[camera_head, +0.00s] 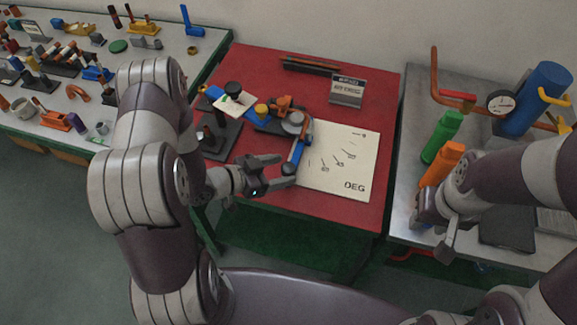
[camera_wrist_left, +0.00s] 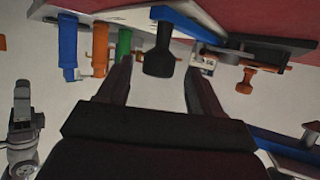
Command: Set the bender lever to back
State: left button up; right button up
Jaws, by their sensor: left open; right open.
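The bender (camera_head: 290,118) stands on the red table, with a blue lever (camera_head: 299,150) pointing toward the table's front. The lever ends in a dark knob (camera_head: 289,168). My left gripper (camera_head: 280,172) is open at the knob end of the lever. In the left wrist view the black knob (camera_wrist_left: 158,58) shows between the two open fingers (camera_wrist_left: 160,80), with a visible gap on each side. The blue lever (camera_wrist_left: 190,22) runs off to the right there. My right gripper (camera_head: 438,228) is open and empty by the right table, far from the bender.
A white DEG sheet (camera_head: 345,178) lies right of the lever. A grey sign (camera_head: 347,90) stands behind it. Green (camera_head: 443,135) and orange (camera_head: 441,165) cylinders and a blue cylinder (camera_head: 537,98) are on the right table. The left table (camera_head: 180,80) is crowded with small parts.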

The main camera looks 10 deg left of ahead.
pick_arm(q)
jog(key=x, duration=0.3)
jog(key=shift+s+d, duration=0.1)
jog(key=shift+s, duration=0.05)
